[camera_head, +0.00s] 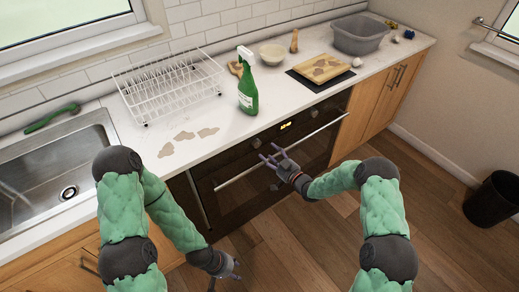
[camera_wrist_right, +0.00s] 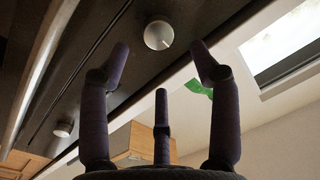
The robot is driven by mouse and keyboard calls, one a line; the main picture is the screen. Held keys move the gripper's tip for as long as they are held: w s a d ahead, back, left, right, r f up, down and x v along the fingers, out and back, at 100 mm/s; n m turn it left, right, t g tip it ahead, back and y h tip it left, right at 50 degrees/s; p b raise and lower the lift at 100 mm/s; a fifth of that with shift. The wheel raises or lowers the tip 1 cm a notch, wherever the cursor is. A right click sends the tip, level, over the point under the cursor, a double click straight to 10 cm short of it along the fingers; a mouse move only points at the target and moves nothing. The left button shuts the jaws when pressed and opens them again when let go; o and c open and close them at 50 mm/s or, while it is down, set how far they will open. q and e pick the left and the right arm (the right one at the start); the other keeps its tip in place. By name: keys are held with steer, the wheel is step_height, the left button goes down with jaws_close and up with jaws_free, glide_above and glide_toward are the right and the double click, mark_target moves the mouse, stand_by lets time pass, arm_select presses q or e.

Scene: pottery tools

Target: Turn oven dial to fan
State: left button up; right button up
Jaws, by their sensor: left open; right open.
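The black oven (camera_head: 240,190) is built in under the counter, with a small lit display (camera_head: 286,125) on its front panel. In the right wrist view, a round silver dial (camera_wrist_right: 158,35) sits on the dark panel with a pale mark at its lower right; its printed symbols cannot be read. A second dial (camera_wrist_right: 63,129) is further left. My right gripper (camera_head: 270,156) is open and empty at the oven front, its fingers spread on either side of the nearer dial and apart from it. My left gripper (camera_head: 226,272) is open and empty, low before the cabinets.
A bar handle (camera_head: 240,173) crosses the oven front near my right gripper. On the counter are a green spray bottle (camera_head: 247,85), a white dish rack (camera_head: 168,85), a bowl (camera_head: 273,54), a cutting board (camera_head: 315,68) and a grey tub (camera_head: 358,37). The sink (camera_head: 60,165) is at left.

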mark_target(259, 144)
steer(key=shift+b+x, duration=0.6)
steer(key=shift+x, duration=2.5)
steer(key=shift+w, duration=0.1)
steer(key=c, duration=1.1)
